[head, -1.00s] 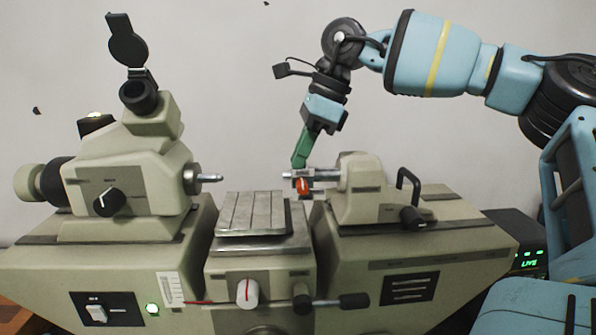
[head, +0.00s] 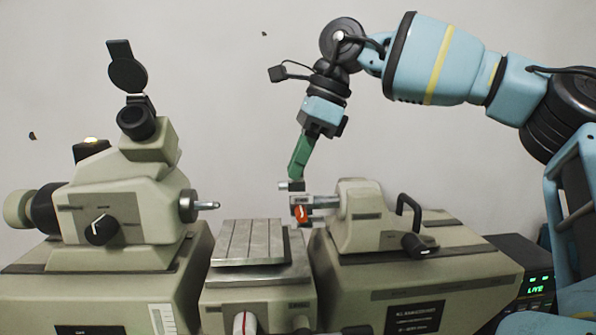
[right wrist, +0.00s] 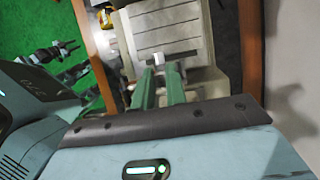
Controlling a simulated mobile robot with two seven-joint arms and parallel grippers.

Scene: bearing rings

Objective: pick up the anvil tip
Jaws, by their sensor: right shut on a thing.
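The anvil tip (head: 284,187) is a small silver cylinder. My right gripper (head: 296,184), with green fingers, is shut on it. The tip is just above and left of the silver spindle end of the right-hand headstock (head: 358,205), apart from it. In the right wrist view the tip (right wrist: 159,58) shows as a small pale piece between the ends of the two green fingers. The fingers partly hide it. My left gripper is not in view.
An orange knob (head: 301,215) sits below the gripper on the spindle bracket. A grooved metal stage (head: 248,242) lies below left. A black handle (head: 409,212) stands on the right headstock. The space above the stage is clear.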

